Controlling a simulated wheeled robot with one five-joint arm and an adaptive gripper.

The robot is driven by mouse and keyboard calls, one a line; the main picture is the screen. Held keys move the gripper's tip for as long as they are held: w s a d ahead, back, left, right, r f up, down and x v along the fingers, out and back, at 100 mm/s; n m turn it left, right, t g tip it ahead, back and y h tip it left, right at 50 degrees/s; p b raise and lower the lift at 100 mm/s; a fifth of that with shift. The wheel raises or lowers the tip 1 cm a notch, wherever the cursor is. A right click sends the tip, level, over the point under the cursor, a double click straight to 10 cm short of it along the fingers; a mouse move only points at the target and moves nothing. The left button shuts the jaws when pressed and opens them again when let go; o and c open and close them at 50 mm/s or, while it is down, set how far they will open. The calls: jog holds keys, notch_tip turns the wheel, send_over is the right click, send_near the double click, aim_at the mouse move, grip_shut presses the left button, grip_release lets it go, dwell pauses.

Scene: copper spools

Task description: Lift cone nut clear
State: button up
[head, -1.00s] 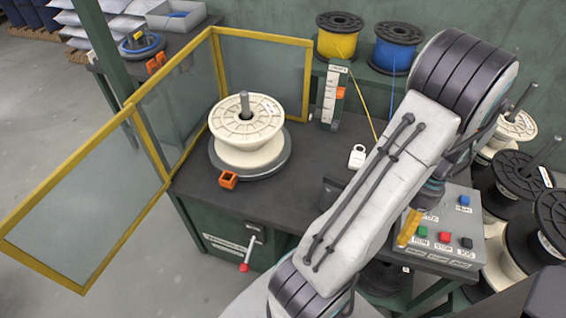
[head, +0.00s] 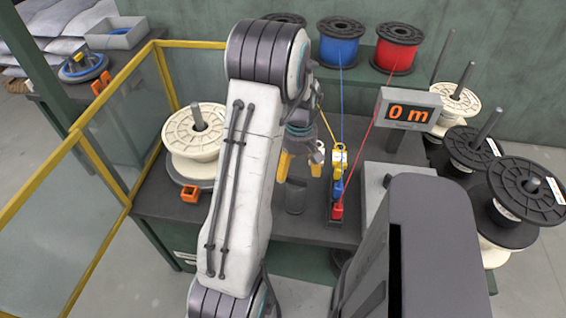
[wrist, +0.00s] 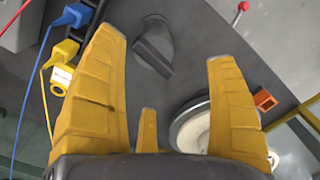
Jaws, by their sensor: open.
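My gripper (head: 301,168) is open, with yellow fingers pointing down over the workbench. In the wrist view its fingers (wrist: 166,62) are spread with nothing between them. A dark grey rounded piece (head: 296,196) stands on the bench just below the gripper. In the wrist view a dark bar (wrist: 152,57) shows beside a round grey shape past the fingertips. I cannot tell whether this is the cone nut. The cream spool (head: 190,140) sits on a grey turntable to the left, with a bare shaft tip above it. My arm hides part of the bench.
An orange block (head: 190,193) sits at the turntable's edge. Yellow, blue and red plugs (head: 337,190) with wires stand right of the gripper. A display (head: 409,110) reads 0 m. Yellow-framed guard panels (head: 62,185) border the left. Black spools (head: 527,190) stand at right.

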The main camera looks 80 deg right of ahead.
aim_at(296, 178)
jog(key=shift+w+d+n, duration=0.1)
jog(key=shift+d+n, duration=0.05)
jog(key=shift+n, duration=0.35)
jog(key=n, duration=0.4)
jog(key=shift+d+n, duration=0.3)
jog(key=shift+n, duration=0.1)
jog(key=shift+f+b, duration=2.45)
jog(key=shift+f, duration=1.1)
jog(key=shift+c, duration=0.3)
grip_shut()
